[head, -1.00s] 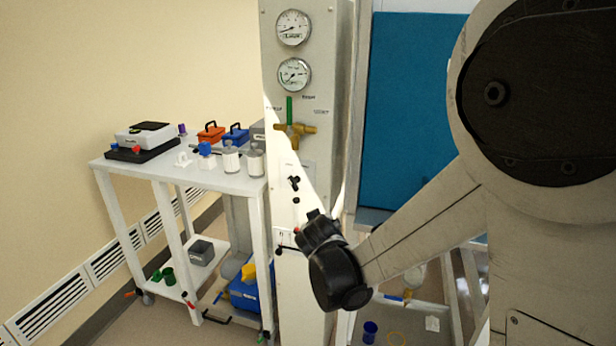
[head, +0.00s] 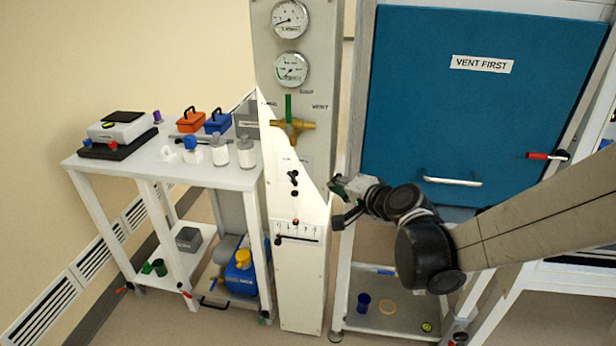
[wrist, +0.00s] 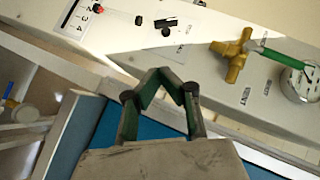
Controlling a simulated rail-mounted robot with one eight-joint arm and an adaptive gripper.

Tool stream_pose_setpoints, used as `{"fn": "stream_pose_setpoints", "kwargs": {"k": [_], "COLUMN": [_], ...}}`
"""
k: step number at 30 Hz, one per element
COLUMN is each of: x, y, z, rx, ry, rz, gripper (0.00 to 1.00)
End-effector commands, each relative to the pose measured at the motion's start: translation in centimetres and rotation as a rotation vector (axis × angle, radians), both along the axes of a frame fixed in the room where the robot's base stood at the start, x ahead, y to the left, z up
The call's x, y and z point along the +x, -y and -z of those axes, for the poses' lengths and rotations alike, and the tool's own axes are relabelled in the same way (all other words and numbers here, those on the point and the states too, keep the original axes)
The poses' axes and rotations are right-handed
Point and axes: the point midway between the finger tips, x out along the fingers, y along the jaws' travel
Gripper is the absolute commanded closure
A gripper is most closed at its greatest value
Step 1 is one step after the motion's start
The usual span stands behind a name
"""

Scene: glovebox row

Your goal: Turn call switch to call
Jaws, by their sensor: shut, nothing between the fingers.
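A black lever switch (head: 293,178) sits on the white column panel (head: 300,255), below the brass valve; I take it for the call switch. Its label is too small to read, so I cannot tell its setting. The wrist view shows the same black switch (wrist: 166,26) beyond the fingers, above them in the picture. My gripper (head: 338,187) is at the right edge of the panel, right of the switch and apart from it. In the wrist view my gripper (wrist: 159,72) has its fingertips together, with nothing between them.
A brass valve with a green handle (head: 293,125) and two gauges (head: 290,69) are above the switch. A lower slot with numbers and a black lever (head: 297,239) is below. A blue hood door (head: 480,110) reads "VENT FIRST". A loaded white cart (head: 230,178) stands left.

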Motion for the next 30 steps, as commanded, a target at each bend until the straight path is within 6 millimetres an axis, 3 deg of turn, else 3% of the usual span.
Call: {"fn": "stream_pose_setpoints", "kwargs": {"k": [8,23,30], "x": [1.8,8.3,8.6], "y": [-1.1,-4.8,-7.5], "z": [0.7,3.6,5.1], "rx": [0.01,0.009,0.009], "ry": [0.0,0.0,0.0], "rz": [0.0,0.0,0.0], "gripper": [1.0,1.0,1.0]}}
